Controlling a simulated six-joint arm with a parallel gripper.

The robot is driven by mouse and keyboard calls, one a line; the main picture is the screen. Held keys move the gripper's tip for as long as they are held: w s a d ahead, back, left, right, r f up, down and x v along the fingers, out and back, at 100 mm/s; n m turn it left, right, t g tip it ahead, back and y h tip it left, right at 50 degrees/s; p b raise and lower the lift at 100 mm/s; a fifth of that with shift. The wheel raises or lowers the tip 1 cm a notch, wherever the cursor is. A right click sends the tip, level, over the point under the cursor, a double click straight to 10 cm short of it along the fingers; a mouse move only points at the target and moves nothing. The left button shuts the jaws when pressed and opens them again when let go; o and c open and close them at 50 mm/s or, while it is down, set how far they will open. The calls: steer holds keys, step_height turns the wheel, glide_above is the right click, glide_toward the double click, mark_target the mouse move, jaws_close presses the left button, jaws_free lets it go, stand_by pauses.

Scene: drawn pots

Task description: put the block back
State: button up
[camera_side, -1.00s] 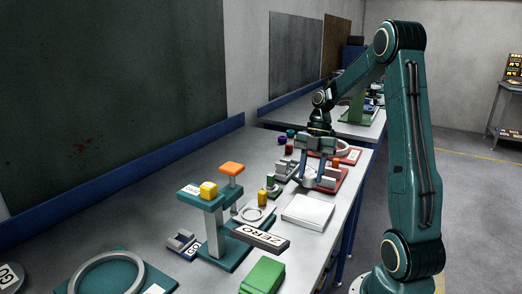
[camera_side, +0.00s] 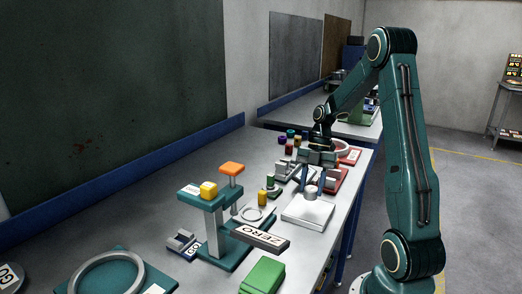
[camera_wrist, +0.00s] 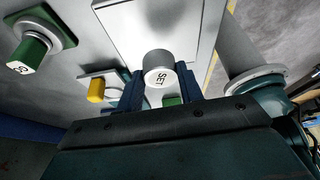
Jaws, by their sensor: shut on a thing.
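My gripper (camera_side: 312,190) is shut on a round grey block marked SET (camera_side: 311,190). In the wrist view the SET block (camera_wrist: 158,72) sits between the two dark blue fingers, its pale labelled face toward the camera. In the side view the block is at the white square plate (camera_side: 306,213), near the plate's back part. I cannot tell whether it touches the plate. The plate (camera_wrist: 125,30) also shows behind the block in the wrist view.
An orange-topped post (camera_side: 232,169), a yellow cylinder (camera_side: 262,196) and a green block (camera_side: 262,275) stand nearby. Red bases are behind the gripper.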

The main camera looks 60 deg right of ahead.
mark_target(313, 186)
steer(key=shift+f, duration=1.8)
steer(key=shift+f, duration=0.1)
steer(key=o, duration=1.1)
steer(key=v, duration=1.2)
